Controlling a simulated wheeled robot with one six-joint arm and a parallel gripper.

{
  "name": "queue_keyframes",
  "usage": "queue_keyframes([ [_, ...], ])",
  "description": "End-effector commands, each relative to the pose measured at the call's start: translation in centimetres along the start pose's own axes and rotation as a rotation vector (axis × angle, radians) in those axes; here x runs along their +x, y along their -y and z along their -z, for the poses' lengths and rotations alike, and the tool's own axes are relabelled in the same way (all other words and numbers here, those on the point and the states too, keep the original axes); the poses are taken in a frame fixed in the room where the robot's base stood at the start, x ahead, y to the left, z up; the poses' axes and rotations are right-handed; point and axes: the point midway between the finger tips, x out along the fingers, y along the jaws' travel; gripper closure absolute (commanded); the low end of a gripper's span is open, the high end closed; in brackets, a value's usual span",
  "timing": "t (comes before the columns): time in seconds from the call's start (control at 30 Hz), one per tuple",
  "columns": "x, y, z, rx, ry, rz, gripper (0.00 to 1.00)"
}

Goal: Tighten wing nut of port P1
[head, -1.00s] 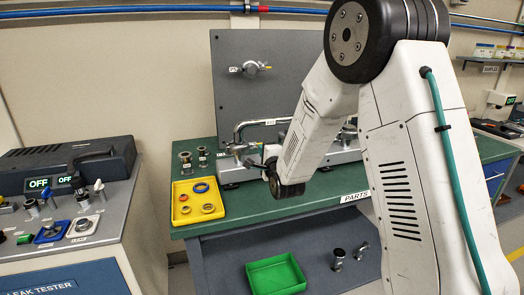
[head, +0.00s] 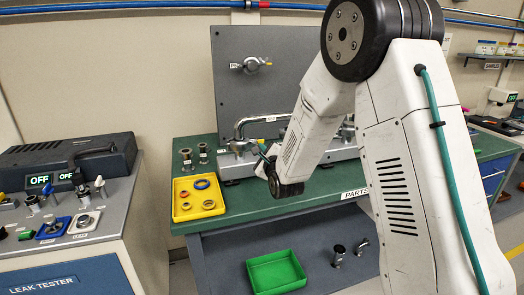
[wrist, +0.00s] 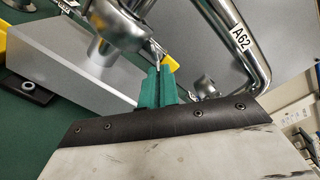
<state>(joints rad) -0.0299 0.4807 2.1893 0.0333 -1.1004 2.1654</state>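In the wrist view a silver clamp (wrist: 118,32) sits around a round fitting at the foot of the bent pipe (wrist: 215,22), which is labelled A62. A thin metal wing of the wing nut (wrist: 158,57) shows at the tips of my gripper's green fingers (wrist: 158,76). The fingers are close together, with the wing between them. Most of the nut is hidden behind the clamp and fingers. In the head view the clamp (head: 238,147) is at the left end of the pipe (head: 258,119). My gripper there is mostly hidden by my wrist. The P1 label is not readable.
A yellow tray (head: 180,213) with several rings stands left of the clamp on the green bench. Small metal fittings (head: 186,156) stand behind it. A second clamp (head: 251,65) is on the upright grey panel. A green bin (head: 277,272) is on the shelf below.

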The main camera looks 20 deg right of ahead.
Motion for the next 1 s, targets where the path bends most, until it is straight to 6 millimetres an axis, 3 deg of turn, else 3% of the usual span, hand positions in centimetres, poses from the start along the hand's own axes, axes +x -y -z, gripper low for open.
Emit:
queue_keyframes([
  [0.33, -0.1, -0.1, 0.2, 0.002, -0.006, -0.003, 1.00],
  [0.4, -0.1, -0.1, 0.2, 0.002, -0.006, -0.003, 0.87],
  [0.7, -0.3, -0.1, 0.0, 0.001, -0.001, -0.002, 0.87],
  [1.0, -4.7, -0.1, 0.1, 0.002, -0.003, -0.003, 0.87],
])
